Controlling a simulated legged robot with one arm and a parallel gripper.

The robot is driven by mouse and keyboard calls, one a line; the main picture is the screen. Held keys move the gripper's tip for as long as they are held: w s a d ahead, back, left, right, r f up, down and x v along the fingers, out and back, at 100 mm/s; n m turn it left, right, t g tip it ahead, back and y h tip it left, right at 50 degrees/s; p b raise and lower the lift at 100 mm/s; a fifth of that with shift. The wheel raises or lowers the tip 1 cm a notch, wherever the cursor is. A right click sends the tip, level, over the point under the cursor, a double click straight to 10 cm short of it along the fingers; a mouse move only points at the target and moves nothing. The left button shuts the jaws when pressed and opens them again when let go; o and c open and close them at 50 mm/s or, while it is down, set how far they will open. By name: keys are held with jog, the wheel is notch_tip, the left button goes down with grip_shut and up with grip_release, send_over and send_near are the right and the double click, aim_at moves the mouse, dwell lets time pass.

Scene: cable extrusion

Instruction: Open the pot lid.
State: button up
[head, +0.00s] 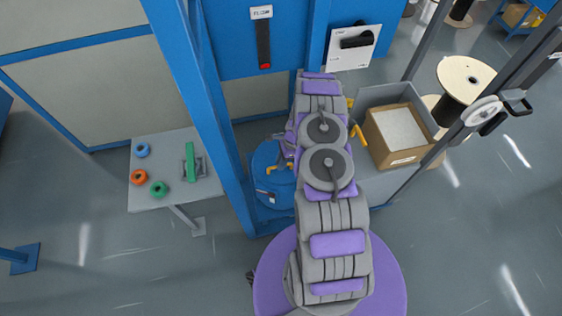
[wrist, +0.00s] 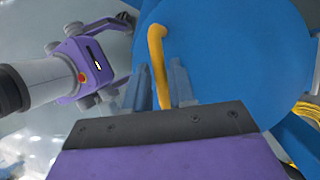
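The pot is a blue round body whose blue lid (wrist: 225,50) fills much of the wrist view. A yellow bent handle (wrist: 157,45) stands on the lid. My gripper (wrist: 160,77) has one grey finger on each side of the handle, with visible gaps, and the handle runs down between them. Contact with the handle cannot be told. In the head view the blue pot (head: 264,188) stands beside the blue frame post, left of my arm, with its yellow handle (head: 272,168) partly showing. My arm hides part of the pot and most of my gripper.
A blue frame post (head: 208,100) rises close left of the pot. A grey table (head: 150,200) with coloured rings stands further left. Cable spools stand at the upper right.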

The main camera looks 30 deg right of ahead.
grip_shut()
jog(key=shift+d, duration=0.1)
jog(key=shift+w+r, duration=0.1)
